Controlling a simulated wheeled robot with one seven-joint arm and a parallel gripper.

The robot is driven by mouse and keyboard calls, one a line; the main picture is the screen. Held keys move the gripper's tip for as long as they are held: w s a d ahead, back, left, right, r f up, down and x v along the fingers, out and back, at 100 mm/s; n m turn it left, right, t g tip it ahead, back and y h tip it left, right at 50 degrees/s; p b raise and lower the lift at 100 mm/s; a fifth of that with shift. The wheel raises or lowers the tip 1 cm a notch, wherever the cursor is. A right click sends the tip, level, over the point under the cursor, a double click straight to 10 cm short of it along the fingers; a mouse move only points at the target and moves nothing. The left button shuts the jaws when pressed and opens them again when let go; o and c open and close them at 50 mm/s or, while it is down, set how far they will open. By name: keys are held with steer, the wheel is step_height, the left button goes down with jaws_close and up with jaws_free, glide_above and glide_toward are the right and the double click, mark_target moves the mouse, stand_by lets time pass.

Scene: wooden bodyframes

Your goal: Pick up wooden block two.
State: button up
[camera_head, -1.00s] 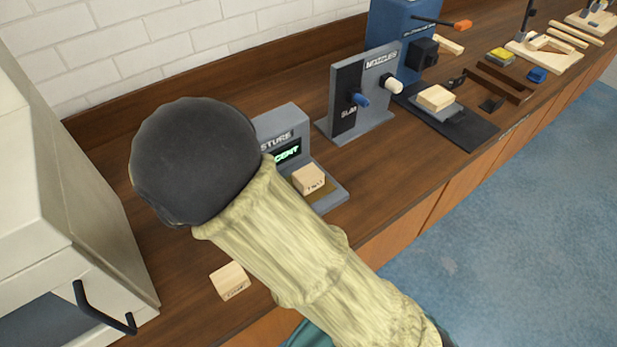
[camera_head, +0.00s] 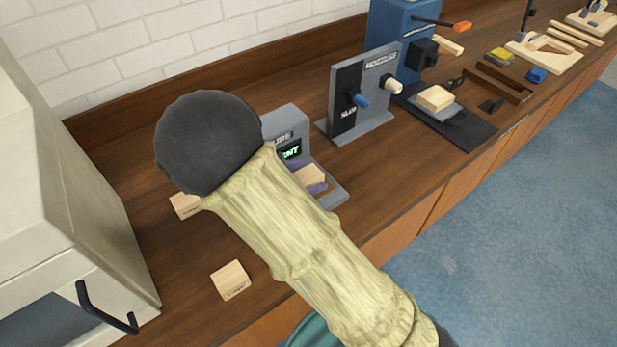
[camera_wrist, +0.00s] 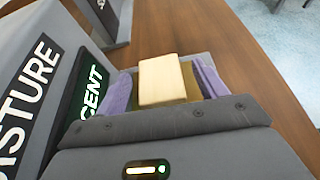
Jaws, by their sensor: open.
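A pale wooden block (camera_head: 310,175) sits on the stage of the grey moisture meter (camera_head: 333,196). Its label is not readable now, so I cannot tell for sure that it is block two. In the wrist view the block (camera_wrist: 162,80) lies between the purple fingers of my gripper (camera_wrist: 163,90). The gripper is open, one finger on each side of the block, with a visible gap on its right. Whether the left finger touches it I cannot tell. In the head view my arm hides most of the gripper.
Two more blocks lie on the counter, one near the front (camera_head: 231,280) and one partly behind my arm (camera_head: 184,206). Another block (camera_head: 435,98) rests on a grey plate. A nozzle stand (camera_head: 361,95) is behind the meter. A white appliance (camera_head: 75,220) stands at left.

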mark_target(312, 172)
steer(key=shift+x, duration=1.1)
steer(key=c, duration=1.2)
steer(key=shift+o, duration=0.2)
steer(key=shift+r, duration=0.1)
step_height(312, 172, up, 10)
steer(key=shift+f, duration=0.1)
